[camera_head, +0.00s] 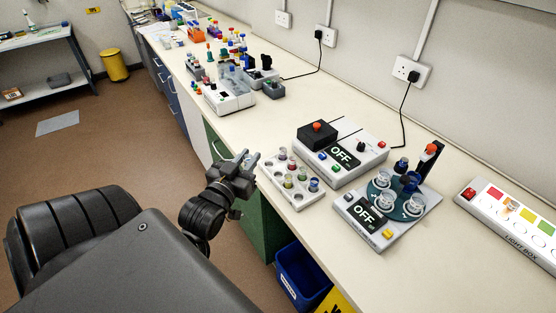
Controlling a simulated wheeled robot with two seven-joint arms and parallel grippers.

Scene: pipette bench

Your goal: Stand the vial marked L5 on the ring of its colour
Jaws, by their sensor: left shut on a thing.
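My left gripper (246,158) is at the bench's front edge, just left of the vial rack. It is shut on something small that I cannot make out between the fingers. The white vial rack (298,203) holds several vials with coloured contents, including red, green, yellow and blue ones. The light box (488,211) at the far right has coloured squares and a row of rings. A small vial with orange contents (511,207) stands on it. Labels are too small to read, so I cannot tell which vial is L5. My right gripper is not in view.
Right of the rack are a grey device with an OFF display (343,155) and another with clear cups on a teal plate (411,206). A white block instrument (229,97) and more labware stand farther back. A blue bin (301,277) is below the bench edge.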

